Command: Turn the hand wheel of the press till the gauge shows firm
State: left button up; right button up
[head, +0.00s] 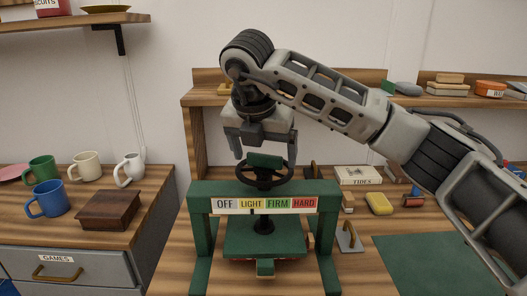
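The green press (194,228) stands on the wooden bench. Its black hand wheel (265,185) lies flat on top, with a green block (265,160) at its middle. The gauge strip (229,206) on the crossbar reads OFF, LIGHT, FIRM and HARD from left to right. I cannot make out for certain where its pointer stands. The green pressing plate (262,240) hangs below the crossbar. My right gripper (264,150) points down over the wheel, its fingers open and apart on either side of the green block. I cannot tell whether they touch the wheel. My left gripper is out of view.
Mugs and a wooden box (109,210) stand on the left cabinet. A shelf runs behind my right arm.

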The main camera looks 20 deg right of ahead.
jog(key=shift+r, duration=0.1)
jog(key=p+v, duration=0.1)
jog(key=v, duration=1.4)
jog(key=shift+r+p, duration=0.3)
jog(key=shift+r, duration=0.05)
jog(key=shift+s, duration=0.1)
dwell(0.4)
